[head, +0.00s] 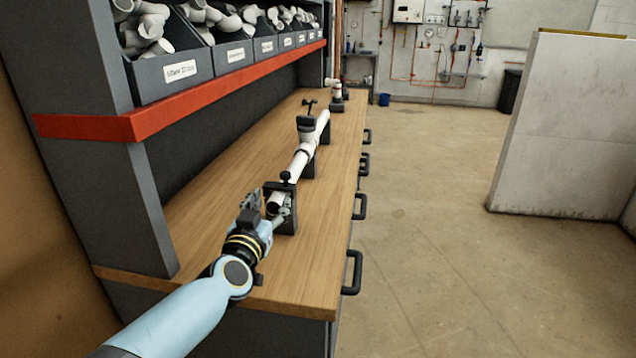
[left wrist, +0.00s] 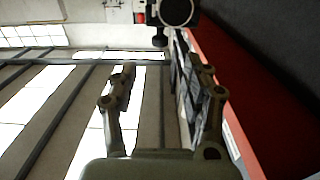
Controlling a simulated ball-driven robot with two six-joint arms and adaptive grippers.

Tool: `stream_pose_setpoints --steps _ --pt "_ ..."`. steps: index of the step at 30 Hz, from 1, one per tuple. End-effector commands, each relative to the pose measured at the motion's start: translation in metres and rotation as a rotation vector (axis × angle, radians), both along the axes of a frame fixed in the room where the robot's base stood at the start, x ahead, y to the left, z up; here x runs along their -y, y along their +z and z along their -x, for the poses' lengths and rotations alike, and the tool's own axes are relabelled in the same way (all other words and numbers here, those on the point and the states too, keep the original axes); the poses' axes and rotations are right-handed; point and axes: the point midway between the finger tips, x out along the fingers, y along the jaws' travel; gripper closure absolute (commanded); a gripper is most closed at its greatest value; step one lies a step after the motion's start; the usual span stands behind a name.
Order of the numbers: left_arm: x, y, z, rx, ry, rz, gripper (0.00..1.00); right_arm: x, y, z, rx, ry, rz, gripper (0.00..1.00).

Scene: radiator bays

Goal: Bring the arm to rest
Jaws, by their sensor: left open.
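My left arm comes in from the lower left of the head view. Its gripper (head: 267,206) is over the wooden bench at the near end of a white pipe (head: 301,165) held in dark clamps. In the left wrist view the two fingers of this gripper (left wrist: 166,75) stand apart with nothing between them. The near clamp (head: 284,190) is right beside the fingers in the head view; I cannot tell if they touch. In the left wrist view a dark ring-shaped end (left wrist: 177,10) with a knob shows beyond the fingertips. My right gripper is not in view.
The bench top (head: 225,205) is bare left of the pipe. A shelf with a red edge (head: 215,88) and grey bins (head: 180,72) of white fittings overhangs the bench. Black handles (head: 352,272) stick out at its front. The floor (head: 430,220) right of it is open up to a pale partition (head: 560,130).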

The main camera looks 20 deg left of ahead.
Motion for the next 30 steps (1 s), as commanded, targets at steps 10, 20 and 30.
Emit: stream_pose_setpoints --steps 10,20,30 --pt "0.051 0.0 0.024 -0.103 -0.229 0.013 0.51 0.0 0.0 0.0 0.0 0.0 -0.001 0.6" --pt "0.115 -0.027 0.179 -0.72 -0.513 0.002 0.51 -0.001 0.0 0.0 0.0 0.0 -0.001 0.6" --pt "0.083 -0.016 0.289 -1.094 -0.342 0.01 0.51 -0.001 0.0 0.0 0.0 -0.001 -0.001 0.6"
